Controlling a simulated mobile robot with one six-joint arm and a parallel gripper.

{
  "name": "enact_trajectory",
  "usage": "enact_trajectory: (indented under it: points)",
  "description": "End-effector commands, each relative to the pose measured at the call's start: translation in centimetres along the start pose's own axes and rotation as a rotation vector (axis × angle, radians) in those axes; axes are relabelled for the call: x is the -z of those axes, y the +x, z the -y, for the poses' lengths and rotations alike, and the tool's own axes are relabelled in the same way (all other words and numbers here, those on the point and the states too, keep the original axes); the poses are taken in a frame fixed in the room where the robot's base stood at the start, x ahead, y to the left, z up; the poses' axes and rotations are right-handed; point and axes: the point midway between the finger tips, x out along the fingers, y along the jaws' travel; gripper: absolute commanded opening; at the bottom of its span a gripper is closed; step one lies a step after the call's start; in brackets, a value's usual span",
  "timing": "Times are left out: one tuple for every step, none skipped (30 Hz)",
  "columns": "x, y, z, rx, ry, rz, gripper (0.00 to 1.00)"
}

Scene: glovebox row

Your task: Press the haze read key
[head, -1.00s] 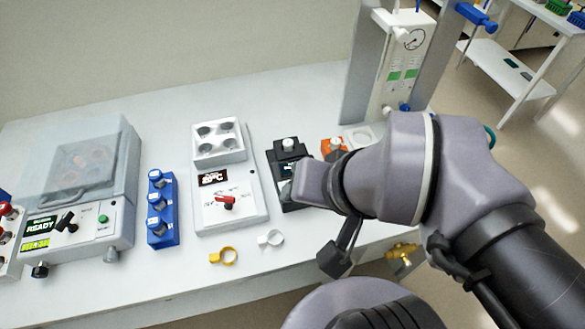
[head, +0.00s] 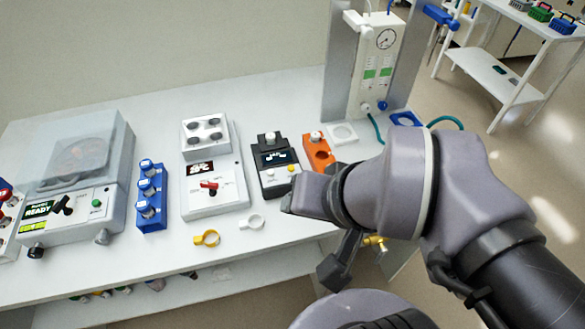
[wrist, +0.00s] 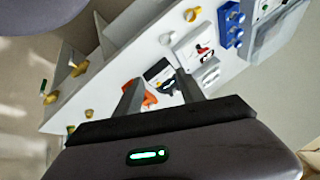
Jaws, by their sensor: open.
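A small black-and-grey meter (head: 275,165) with a dark display stands on the bench, a vial with a white cap in its top. A yellow key (head: 291,168) and a paler key (head: 267,174) show on its front; I cannot read which is the haze read key. In the wrist view the meter (wrist: 158,72) lies beyond my gripper (wrist: 158,92), whose two fingers are apart with nothing held. The fingers do not touch the meter as far as I can see. In the head view my wrist hides the fingertips.
An orange block (head: 318,151) stands just right of the meter. A white box with a red knob (head: 209,187) stands left, then a blue vial rack (head: 151,196). White (head: 251,221) and yellow (head: 207,238) rings lie in front. A tall gauge panel (head: 377,65) stands behind.

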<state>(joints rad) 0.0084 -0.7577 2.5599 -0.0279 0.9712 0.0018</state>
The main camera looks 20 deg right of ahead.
Motion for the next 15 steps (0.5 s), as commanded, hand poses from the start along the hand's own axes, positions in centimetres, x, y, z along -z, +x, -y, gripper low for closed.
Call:
enact_trajectory:
  points:
    - [-0.01, 0.01, 0.0, 0.0, 0.0, 0.001, 0.46]
    - [-0.01, 0.02, -0.01, 0.0, 0.0, 0.001, 0.46]
    - [-0.01, 0.02, -0.01, 0.0, 0.0, 0.001, 0.46]
    - [-0.01, 0.03, -0.01, 0.0, 0.0, 0.001, 0.46]
    - [-0.01, 0.03, -0.01, 0.0, 0.0, 0.001, 0.46]
    - [-0.01, 0.02, -0.01, 0.0, 0.0, 0.001, 0.46]
    - [-0.01, 0.02, -0.01, 0.0, 0.0, 0.001, 0.46]
    - [-0.01, 0.02, -0.01, 0.0, 0.0, 0.001, 0.46]
    - [-0.01, 0.02, -0.01, 0.0, 0.0, 0.001, 0.46]
    - [-0.01, 0.02, -0.01, 0.0, 0.0, 0.001, 0.42]
    - [-0.01, 0.02, -0.01, 0.0, 0.0, 0.001, 0.36]
    - [-0.01, 0.02, -0.01, 0.0, 0.0, 0.001, 0.29]
    - [-0.01, 0.02, -0.01, 0.0, 0.0, 0.001, 0.23]
    - [-0.01, 0.02, -0.01, 0.0, 0.0, 0.001, 0.17]
    - [-0.01, 0.02, -0.01, 0.0, 0.0, 0.001, 0.09]
